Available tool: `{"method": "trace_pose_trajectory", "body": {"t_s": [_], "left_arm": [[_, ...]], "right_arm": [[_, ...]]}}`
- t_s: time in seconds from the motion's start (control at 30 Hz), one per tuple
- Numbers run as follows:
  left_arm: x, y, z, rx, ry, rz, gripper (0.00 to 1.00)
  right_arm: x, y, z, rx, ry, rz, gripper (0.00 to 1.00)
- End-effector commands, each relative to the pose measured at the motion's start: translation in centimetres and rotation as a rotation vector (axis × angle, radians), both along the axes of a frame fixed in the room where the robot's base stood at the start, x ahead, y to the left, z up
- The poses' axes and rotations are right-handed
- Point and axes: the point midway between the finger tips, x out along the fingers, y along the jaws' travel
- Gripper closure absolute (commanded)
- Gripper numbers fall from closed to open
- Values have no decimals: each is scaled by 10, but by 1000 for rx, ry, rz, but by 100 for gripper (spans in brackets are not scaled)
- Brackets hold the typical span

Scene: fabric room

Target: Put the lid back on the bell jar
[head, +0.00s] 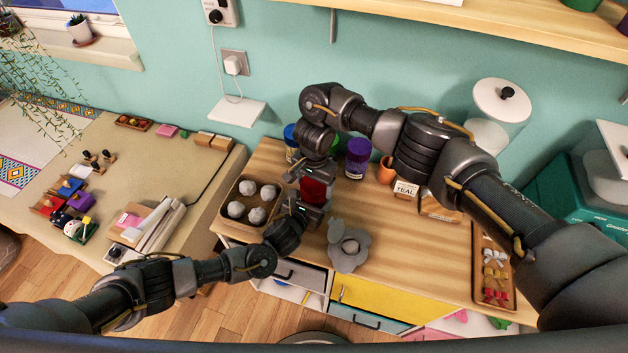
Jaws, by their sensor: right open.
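A red object (313,190), which looks like a small jar or its lid, is between my two grippers over the wooden worktop. My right gripper (311,176) points down from above, open, right at the red object. My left gripper (304,209) reaches in from the lower left beside it; whether its jaws are shut on anything is hidden. A clear jar (488,134) with a white, black-knobbed lid (502,100) stands at the back right. I cannot tell which is the bell jar.
A tray of several pale balls (251,201) is left of the grippers. A purple jar (357,158), blue jar (291,142) and orange cup (385,170) stand behind. A bow tray (494,265) lies at right. The worktop's middle right is mostly clear.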

Motion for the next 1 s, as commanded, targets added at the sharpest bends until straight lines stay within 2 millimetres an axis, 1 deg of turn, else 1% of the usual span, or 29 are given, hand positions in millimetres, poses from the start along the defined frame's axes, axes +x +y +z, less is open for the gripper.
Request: {"method": "trace_pose_trajectory", "body": {"t_s": [0.13, 0.27, 0.3, 0.37, 0.47, 0.53, 0.67, 0.7, 0.77, 0.8, 0.97, 1.0], "left_arm": [[0, 0, -1, 2, 1, 0, 92], [0, 0, -1, 2, 1, 0, 92], [0, 0, -1, 2, 1, 0, 92], [0, 0, -1, 2, 1, 0, 92], [0, 0, -1, 2, 1, 0, 92], [0, 0, -1, 2, 1, 0, 92], [-1, 0, -1, 1, 2, -1, 92], [-1, 0, -1, 1, 2, -1, 92], [0, 0, -1, 2, 1, 0, 92], [0, 0, -1, 2, 1, 0, 92], [0, 0, -1, 2, 1, 0, 92], [0, 0, -1, 2, 1, 0, 92]], "right_arm": [[16, -12, 5, 24, -26, 67, 23], [44, -33, 18, 58, -88, 219, 23], [53, -40, 23, 65, -113, 286, 23], [64, -48, 31, 67, -148, 407, 23], [73, -50, 41, 57, -188, 657, 23], [73, -45, 47, 42, -202, 857, 23], [67, -32, 54, 13, -211, 1253, 23], [64, -28, 56, 5, -210, 1374, 23], [61, -23, 58, -10, -210, 1555, 23], [58, -20, 60, -21, -208, 1676, 23], [48, -9, 65, -56, -196, 2158, 23], [45, -7, 67, -63, -191, 2278, 23]]}}
